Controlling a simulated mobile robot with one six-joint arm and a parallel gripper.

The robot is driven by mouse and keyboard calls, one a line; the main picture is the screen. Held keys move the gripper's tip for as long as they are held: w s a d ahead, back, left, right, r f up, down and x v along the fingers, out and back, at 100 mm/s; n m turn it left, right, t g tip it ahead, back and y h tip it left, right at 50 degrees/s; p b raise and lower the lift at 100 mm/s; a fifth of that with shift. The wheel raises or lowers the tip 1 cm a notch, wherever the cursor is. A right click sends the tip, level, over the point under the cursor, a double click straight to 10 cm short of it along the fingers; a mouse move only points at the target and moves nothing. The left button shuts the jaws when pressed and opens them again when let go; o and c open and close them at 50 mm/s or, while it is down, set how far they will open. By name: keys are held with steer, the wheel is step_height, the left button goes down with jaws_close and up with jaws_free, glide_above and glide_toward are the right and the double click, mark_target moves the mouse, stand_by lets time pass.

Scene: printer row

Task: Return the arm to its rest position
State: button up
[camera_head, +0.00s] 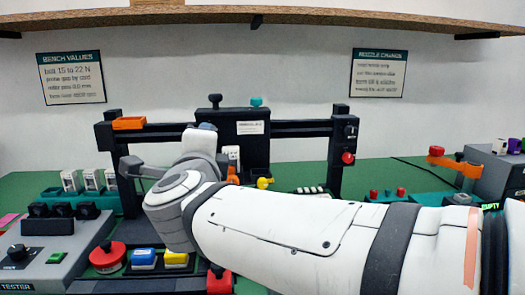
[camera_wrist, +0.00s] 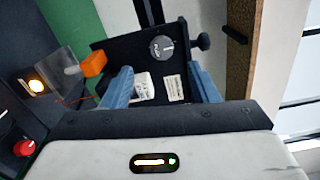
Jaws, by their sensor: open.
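My arm (camera_head: 290,225) reaches in from the lower right of the head view, its white links stretched over the bench to the dark gantry frame (camera_head: 290,128). In the wrist view my gripper (camera_wrist: 160,82) shows two blue fingers spread wide apart, with nothing held between them. Beyond the fingers is a dark panel (camera_wrist: 185,62) with a round dial (camera_wrist: 161,47) and pale labels. In the head view the fingers cannot be made out clearly.
A grey tester box (camera_head: 45,258) stands at the left. An orange clamp-like part (camera_head: 450,160) stands at the right. A wooden shelf (camera_head: 330,20) overhangs the back. Green bench (camera_head: 375,172) shows between.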

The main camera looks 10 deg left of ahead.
steer(key=w+d+n+g+y+p, duration=0.25)
steer(key=d+n+g+p, duration=0.35)
steer(key=d+n+p, duration=0.6)
steer(key=s+d+f+n+g+h+p, duration=0.2)
steer(key=s+d, duration=0.5)
steer(key=d, duration=0.4)
steer(key=s+d+f+n+g+h+p, duration=0.2)
steer(key=s+d+f+g+h+p, duration=0.3)
steer(key=d, duration=0.6)
steer(key=s+f+g+p, duration=0.1)
steer(key=s+f+p, duration=0.1)
steer(key=s, duration=0.1)
steer(key=shift+d+g, duration=0.35)
steer(key=shift+g, duration=0.05)
steer(key=shift+h, duration=0.25)
steer(key=shift+c, duration=0.4)
